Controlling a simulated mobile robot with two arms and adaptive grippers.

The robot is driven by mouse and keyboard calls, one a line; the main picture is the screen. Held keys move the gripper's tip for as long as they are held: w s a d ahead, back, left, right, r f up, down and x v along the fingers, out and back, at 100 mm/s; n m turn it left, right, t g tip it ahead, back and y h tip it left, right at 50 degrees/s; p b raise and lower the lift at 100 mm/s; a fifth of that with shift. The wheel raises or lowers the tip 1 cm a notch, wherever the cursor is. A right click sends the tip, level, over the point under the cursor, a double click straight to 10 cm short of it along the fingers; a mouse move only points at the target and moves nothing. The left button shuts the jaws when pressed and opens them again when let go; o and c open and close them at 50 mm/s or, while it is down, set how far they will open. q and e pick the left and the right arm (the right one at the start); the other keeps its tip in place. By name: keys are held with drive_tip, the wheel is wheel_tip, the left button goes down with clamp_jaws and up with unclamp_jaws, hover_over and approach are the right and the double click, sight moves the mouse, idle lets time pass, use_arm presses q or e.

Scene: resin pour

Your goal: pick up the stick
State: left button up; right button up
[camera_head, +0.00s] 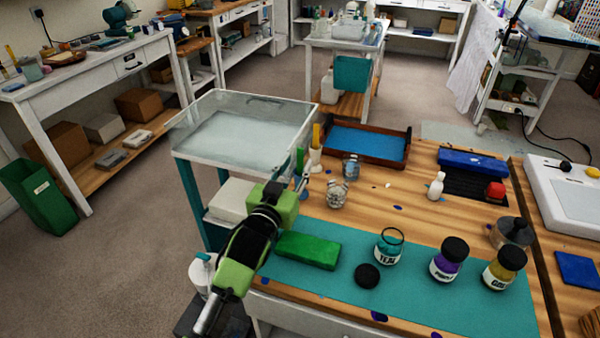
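A thin yellow stick (316,135) stands upright in a small white cup (315,157) at the back left of the wooden worktable. A teal upright piece (299,160) shows just left of it; I cannot tell whether it is another stick. My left gripper (303,180), on a green and black arm, reaches over the table's left edge, in front of and slightly below the cup in the picture. Its fingers are small and partly overlap the things behind, so their opening is unclear. My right gripper is not in view.
A teal mat (420,290) holds a green block (308,250), an open teal jar (389,246), a black lid (367,275) and capped jars (449,259). Small glass jars (337,194) stand near the gripper. A blue-lined tray (365,142) lies behind. A clear-topped cart (235,130) adjoins left.

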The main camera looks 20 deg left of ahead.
sight(300, 161)
use_arm(q)
drive_tip(key=w, duration=0.3)
drive_tip(key=shift+w+d+f, duration=0.1)
drive_tip(key=shift+c, duration=0.8)
clamp_jaws()
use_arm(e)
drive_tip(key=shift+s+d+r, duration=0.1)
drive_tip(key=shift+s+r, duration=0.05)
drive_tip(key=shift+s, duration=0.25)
